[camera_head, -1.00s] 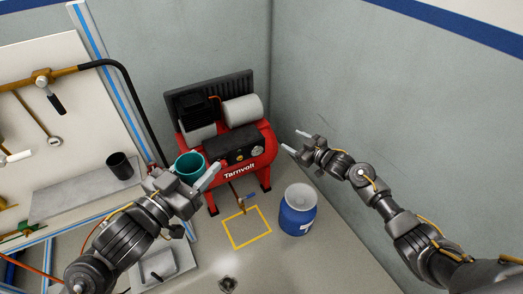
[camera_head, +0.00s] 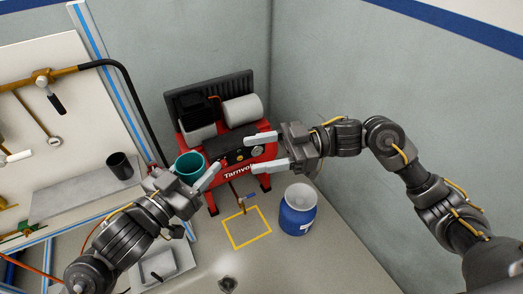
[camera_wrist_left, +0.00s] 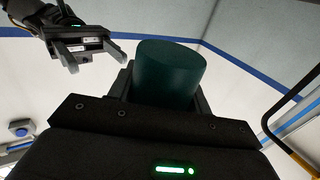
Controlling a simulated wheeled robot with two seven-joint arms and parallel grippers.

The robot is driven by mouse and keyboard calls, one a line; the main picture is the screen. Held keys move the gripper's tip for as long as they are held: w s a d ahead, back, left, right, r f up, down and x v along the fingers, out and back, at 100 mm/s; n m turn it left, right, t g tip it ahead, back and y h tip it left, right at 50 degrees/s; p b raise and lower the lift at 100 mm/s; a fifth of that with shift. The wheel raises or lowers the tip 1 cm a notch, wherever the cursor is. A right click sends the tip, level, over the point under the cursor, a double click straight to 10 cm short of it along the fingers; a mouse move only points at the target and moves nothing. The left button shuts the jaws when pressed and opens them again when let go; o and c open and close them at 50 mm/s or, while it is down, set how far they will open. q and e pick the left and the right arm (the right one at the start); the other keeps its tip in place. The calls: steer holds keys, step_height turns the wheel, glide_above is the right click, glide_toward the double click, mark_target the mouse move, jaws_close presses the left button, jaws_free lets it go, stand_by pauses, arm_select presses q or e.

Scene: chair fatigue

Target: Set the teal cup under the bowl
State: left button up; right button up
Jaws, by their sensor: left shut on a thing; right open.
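The teal cup (camera_head: 190,163) is held in my left gripper (camera_head: 187,178), in front of the left end of the red compressor, its mouth facing up. In the left wrist view the cup (camera_wrist_left: 170,72) sits between the jaws. My right gripper (camera_head: 262,152) is open and empty in front of the compressor's panel, right of the cup; it also shows in the left wrist view (camera_wrist_left: 95,52). A small brass fitting (camera_head: 241,203) with a blue lever hangs low under the compressor. I cannot tell whether this is the bowl; no other bowl shows plainly.
A yellow outlined square (camera_head: 246,228) marks clear floor below the fitting. A blue drum (camera_head: 297,212) with a pale top stands right of it. The red compressor (camera_head: 222,140) is behind. A dark cup (camera_head: 120,166) stands on a grey shelf at left. A floor drain (camera_head: 227,284) is in front.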

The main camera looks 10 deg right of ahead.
steer(key=a, duration=0.8)
steer(key=s+a, duration=0.1)
steer(key=a, duration=0.3)
steer(key=shift+c, duration=0.2)
steer(key=c, duration=0.7)
arm_select(q)
steer(key=o, duration=1)
